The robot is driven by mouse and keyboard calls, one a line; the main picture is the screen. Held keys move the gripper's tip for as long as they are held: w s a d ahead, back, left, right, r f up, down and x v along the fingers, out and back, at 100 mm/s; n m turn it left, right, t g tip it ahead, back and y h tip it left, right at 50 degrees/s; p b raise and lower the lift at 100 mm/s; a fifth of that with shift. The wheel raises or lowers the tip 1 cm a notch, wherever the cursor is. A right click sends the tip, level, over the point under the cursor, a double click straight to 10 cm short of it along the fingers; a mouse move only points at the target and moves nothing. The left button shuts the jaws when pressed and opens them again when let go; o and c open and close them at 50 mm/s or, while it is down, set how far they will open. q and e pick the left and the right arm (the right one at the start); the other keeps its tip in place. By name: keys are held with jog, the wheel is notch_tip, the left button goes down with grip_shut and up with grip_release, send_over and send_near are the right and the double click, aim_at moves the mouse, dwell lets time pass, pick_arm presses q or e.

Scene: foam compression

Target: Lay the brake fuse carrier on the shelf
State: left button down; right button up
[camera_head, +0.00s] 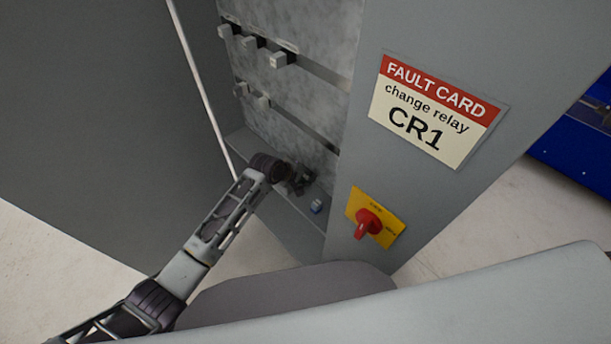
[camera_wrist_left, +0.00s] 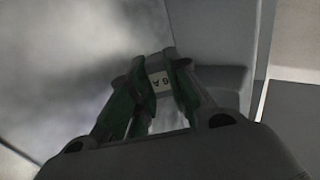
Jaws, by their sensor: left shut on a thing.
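My left gripper (camera_head: 303,184) reaches into the open cabinet, low down beside its back panel and close above the shelf (camera_head: 302,206). In the head view the carrier cannot be made out behind the dark fingers. Whether it touches the shelf cannot be told. My right gripper is in neither view.
Several relays or fuses (camera_head: 254,42) sit on rails above. The red switch (camera_head: 368,223) and fault card (camera_head: 428,108) are on the cabinet front. The open door (camera_head: 95,120) stands at left.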

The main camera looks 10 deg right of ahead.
pick_arm(q)
jog(key=shift+f, duration=0.15)
jog(key=shift+f+b, duration=0.75)
jog(key=shift+f, duration=0.5)
jog(key=shift+f+b, duration=1.85)
jog(key=shift+b, duration=0.3)
jog(key=shift+f+b, duration=0.35)
jog(key=shift+b, duration=0.05)
jog(key=c, duration=1.3)
grip_release()
jog(key=shift+a+r, duration=0.1)
jog(key=shift+r, duration=0.05)
